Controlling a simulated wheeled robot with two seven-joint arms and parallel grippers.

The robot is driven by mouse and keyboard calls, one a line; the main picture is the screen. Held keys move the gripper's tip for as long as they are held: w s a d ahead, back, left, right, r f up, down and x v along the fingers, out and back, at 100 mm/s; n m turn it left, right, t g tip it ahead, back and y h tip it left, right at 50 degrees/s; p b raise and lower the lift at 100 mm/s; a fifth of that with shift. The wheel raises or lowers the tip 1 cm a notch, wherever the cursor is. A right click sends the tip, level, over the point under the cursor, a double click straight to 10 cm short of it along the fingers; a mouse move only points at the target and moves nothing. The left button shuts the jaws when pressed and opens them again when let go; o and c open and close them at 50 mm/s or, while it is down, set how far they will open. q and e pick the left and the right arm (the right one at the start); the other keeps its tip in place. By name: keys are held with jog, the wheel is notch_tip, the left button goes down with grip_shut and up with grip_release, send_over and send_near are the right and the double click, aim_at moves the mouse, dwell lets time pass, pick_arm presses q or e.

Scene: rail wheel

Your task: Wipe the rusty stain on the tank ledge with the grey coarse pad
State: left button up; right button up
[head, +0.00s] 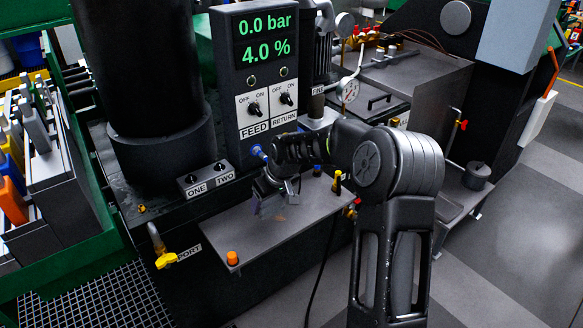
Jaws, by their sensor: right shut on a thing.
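The tank ledge (222,226) is a flat grey shelf in front of the black machine, in the middle of the head view. A small faint orange-brown rusty stain (280,218) shows on it. My right gripper (270,196) reaches in over the ledge from the right and points down. It is shut on a small grey piece, which looks like the grey coarse pad (258,206). The pad is just left of the stain and close to the ledge; I cannot tell whether it touches. The gripper and wrist hide part of the ledge behind. My left gripper is out of view.
An orange knob (232,258) stands at the ledge's front left corner, and a yellow-topped fitting (337,182) near its right end. The control panel (262,75) rises behind. A yellow valve (166,260) sticks out at the lower left. A green-framed rack (75,215) stands left.

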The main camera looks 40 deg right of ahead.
jog(key=shift+r+p, duration=0.9)
jog(key=shift+r, duration=0.9)
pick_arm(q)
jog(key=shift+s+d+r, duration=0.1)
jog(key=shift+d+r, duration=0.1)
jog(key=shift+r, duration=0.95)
